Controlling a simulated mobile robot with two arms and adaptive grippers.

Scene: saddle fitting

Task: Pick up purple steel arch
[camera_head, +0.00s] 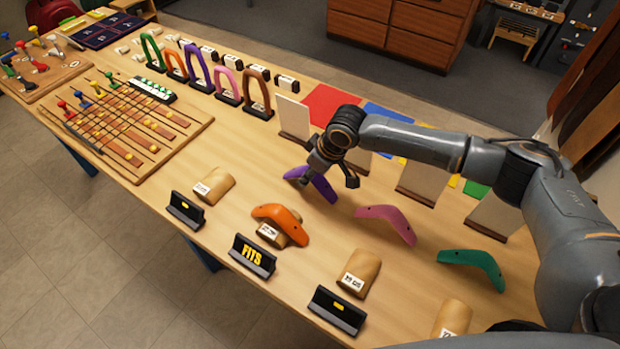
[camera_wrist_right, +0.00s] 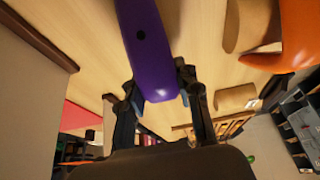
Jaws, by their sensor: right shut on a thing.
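The purple steel arch (camera_head: 322,188), a curved bar with a dark hole, is under my right gripper (camera_head: 330,177) in the head view, on or just above the table; I cannot tell which. In the right wrist view the purple arch (camera_wrist_right: 145,45) passes between the two fingers of the gripper (camera_wrist_right: 158,92), which are shut on it near its end. In the head view the gripper and wrist hide part of the arch. My left gripper is not in view.
An orange arch (camera_head: 281,222) rests on a tan block left of the gripper. A pink arch (camera_head: 386,223) and a green arch (camera_head: 473,264) lie to the right. Upright panels (camera_head: 294,117) stand behind.

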